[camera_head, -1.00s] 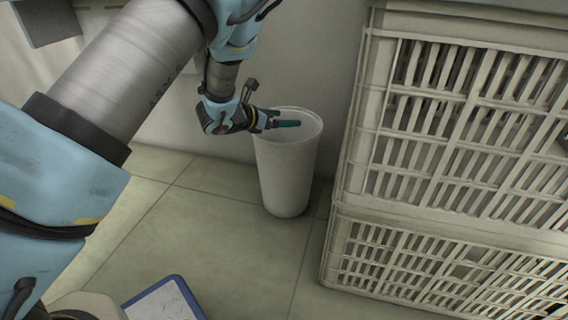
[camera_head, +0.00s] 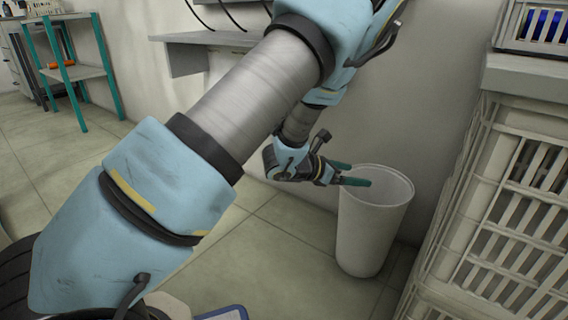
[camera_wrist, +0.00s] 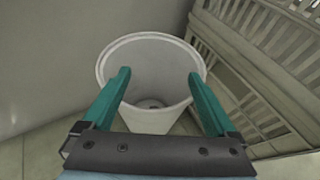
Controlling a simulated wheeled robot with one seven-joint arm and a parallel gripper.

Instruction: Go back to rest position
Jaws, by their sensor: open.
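My gripper (camera_head: 352,174) is at the rim of a tall white bin on the floor, its green fingers reaching toward the bin's mouth. In the wrist view my gripper (camera_wrist: 158,92) shows its two green fingers spread wide with nothing between them. The white bin (camera_head: 366,235) stands upright against the wall. In the wrist view the bin (camera_wrist: 150,118) lies straight ahead, and I look down into it. Something small and dark lies at its bottom, too small to tell what.
Stacked white slatted crates (camera_head: 490,235) stand right of the bin. A crate with blue contents (camera_head: 543,24) sits at the upper right. A grey wall shelf (camera_head: 205,39) is behind my arm. A green-legged table (camera_head: 75,72) stands at the far left.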

